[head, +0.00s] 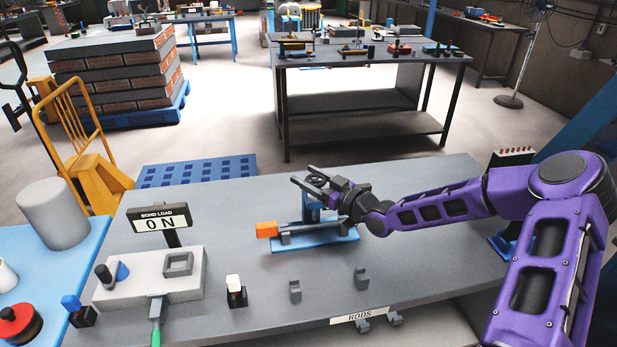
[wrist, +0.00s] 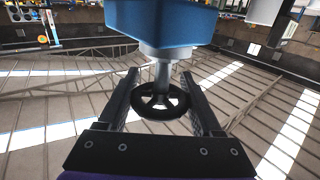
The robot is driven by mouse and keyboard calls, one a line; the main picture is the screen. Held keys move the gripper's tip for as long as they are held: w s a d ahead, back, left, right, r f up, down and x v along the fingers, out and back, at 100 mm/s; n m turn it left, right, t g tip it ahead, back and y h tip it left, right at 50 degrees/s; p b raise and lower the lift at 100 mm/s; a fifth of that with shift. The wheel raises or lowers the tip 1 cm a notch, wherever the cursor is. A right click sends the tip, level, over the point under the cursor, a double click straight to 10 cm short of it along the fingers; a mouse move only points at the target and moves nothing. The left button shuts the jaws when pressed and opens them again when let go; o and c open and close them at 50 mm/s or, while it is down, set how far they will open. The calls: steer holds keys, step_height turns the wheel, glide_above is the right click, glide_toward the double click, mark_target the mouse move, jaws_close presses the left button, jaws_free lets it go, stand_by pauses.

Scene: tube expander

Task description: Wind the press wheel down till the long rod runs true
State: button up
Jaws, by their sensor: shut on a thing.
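The press wheel (wrist: 158,103) is a dark spoked ring on a pale shaft, joined to the blue press (wrist: 175,20). My gripper (wrist: 162,95) has one finger on each side of the wheel and is shut on it. In the head view the wheel (head: 317,181) is small and partly covered by my gripper (head: 318,184). The blue press base (head: 320,248) stands on the grey bench, with an orange block (head: 267,229) at its left end. I cannot make out the long rod or whether it is straight.
A grey box with a "BOND LOAD 0 N" display (head: 160,219) stands on the left of the bench (head: 420,260). Small grey rests (head: 295,291) and a RODS label (head: 358,315) are near the front edge. The bench's right front is mostly clear.

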mark_target(322, 176)
steer(key=c, duration=0.3)
steer(key=shift+c, duration=0.2)
